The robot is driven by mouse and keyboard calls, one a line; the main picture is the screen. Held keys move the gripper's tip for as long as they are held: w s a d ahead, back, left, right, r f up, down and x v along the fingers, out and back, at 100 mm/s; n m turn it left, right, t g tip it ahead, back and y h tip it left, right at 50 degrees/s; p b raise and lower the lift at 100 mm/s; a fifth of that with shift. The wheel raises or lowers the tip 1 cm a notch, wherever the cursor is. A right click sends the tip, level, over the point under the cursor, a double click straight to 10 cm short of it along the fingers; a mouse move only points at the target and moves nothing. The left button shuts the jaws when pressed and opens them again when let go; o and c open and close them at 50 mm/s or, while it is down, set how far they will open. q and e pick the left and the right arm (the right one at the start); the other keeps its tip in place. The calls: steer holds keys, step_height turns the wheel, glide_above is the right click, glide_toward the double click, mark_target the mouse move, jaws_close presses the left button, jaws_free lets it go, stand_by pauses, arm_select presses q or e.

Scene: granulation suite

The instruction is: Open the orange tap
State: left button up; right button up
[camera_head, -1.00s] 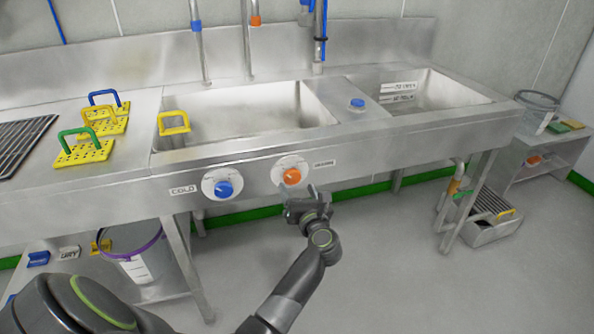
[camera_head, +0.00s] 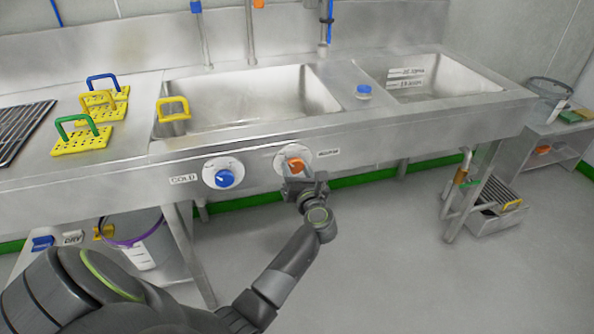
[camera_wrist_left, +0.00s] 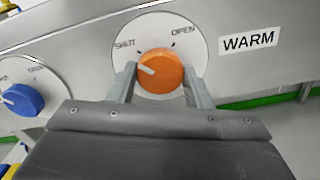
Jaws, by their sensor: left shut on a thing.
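The orange tap (camera_head: 295,165) is a round knob on a white dial plate on the sink's front panel. In the left wrist view the orange tap (camera_wrist_left: 161,72) has a white pointer line aimed left, toward the SHUT mark, with OPEN marked at the upper right. A WARM label (camera_wrist_left: 249,40) sits right of it. My left gripper (camera_head: 300,178) is at the knob from the front. In the left wrist view its two fingers (camera_wrist_left: 160,88) are on either side of the knob, shut on it. My right gripper is not in view.
A blue knob (camera_head: 224,178) marked COLD sits left of the orange one and also shows in the left wrist view (camera_wrist_left: 22,99). The sink's front panel (camera_head: 350,149) runs behind my gripper.

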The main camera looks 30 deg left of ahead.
arm_select(q)
steer(key=shift+r+m+p, duration=0.1)
steer(key=shift+m+p, duration=0.3)
steer(key=shift+p, duration=0.05)
steer(key=shift+r+m+p, duration=0.15)
steer(key=shift+m+p, duration=0.75)
steer(key=shift+p, duration=0.15)
steer(key=m+p, duration=0.3)
steer(key=shift+m, duration=0.3)
steer(key=m+p, duration=0.5)
steer(key=m, duration=0.1)
steer(key=m+p, duration=0.2)
steer(key=m, duration=0.1)
steer(key=shift+m, duration=0.3)
steer(key=shift+m+p, duration=0.65)
steer(key=shift+m, duration=0.25)
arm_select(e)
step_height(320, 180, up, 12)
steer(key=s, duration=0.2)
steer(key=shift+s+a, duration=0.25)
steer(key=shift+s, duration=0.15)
arm_select(q)
steer(key=shift+f+m, duration=0.2)
steer(key=shift+m, duration=0.1)
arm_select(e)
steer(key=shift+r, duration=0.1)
